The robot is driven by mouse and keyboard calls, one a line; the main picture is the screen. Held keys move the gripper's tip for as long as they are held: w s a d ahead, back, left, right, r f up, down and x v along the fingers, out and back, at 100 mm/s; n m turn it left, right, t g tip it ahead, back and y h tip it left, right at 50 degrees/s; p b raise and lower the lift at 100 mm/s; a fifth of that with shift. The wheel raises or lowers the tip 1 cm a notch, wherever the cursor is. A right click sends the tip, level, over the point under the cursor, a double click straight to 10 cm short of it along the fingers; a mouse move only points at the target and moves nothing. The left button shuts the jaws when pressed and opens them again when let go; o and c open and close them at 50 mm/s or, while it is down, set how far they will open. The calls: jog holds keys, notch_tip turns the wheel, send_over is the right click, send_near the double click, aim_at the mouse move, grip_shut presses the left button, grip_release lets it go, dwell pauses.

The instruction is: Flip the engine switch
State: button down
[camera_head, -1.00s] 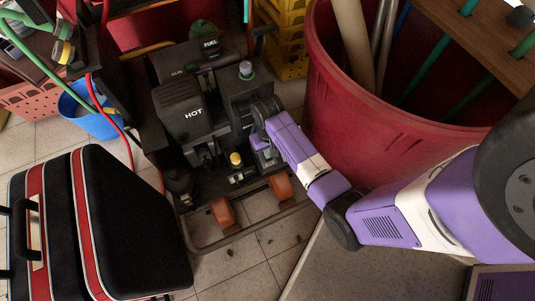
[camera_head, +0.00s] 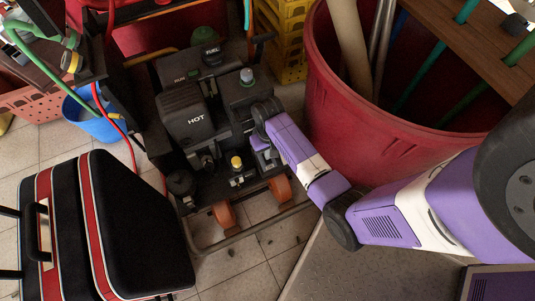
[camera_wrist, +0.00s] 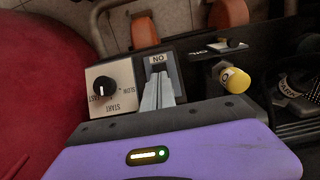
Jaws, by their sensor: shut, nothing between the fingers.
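The engine (camera_head: 190,115), a black machine marked HOT and FUEL, stands on the floor at the centre of the head view. The engine switch (camera_wrist: 158,59) is in the wrist view, on a dark panel under an upside-down ON label. My gripper (camera_wrist: 159,80) is shut and empty, its grey fingertips right at the switch. The fingers hide most of the switch, so I cannot tell its position or whether they touch it. In the head view my gripper (camera_head: 262,148) is at the engine's right side, mostly hidden by its own wrist.
A START dial (camera_wrist: 105,88) sits left of the switch and a yellow knob (camera_wrist: 236,79) to its right. A large red bin (camera_head: 365,130) stands right of the engine, close to my arm. A black-and-red suitcase (camera_head: 130,220) and blue bucket (camera_head: 97,120) are at left.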

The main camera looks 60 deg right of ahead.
aim_at(268, 162)
notch_tip(268, 162, up, 4)
jog(key=p, duration=0.4)
jog(key=shift+r, duration=0.1)
dwell(0.5)
jog(key=s+a+r+n+t+h+p, duration=0.2)
jog(key=s+a+r+n+t+p, duration=0.35)
jog(key=s+a+r, duration=0.6)
jog(key=s+a+r+t+p, duration=0.2)
jog(key=r+t, duration=0.1)
jog(key=r, duration=0.8)
jog(key=s+a+r+n+t+y+p, duration=0.1)
jog(key=s+a+r+t+p, duration=0.1)
jog(key=r, duration=0.9)
jog(key=s+a+r+t+y+p, duration=0.1)
jog(key=s+a+r+t, duration=0.2)
jog(key=r, duration=0.9)
jog(key=shift+a+t+p, duration=0.15)
jog(key=shift+t+p, duration=0.25)
jog(key=shift+t, duration=0.35)
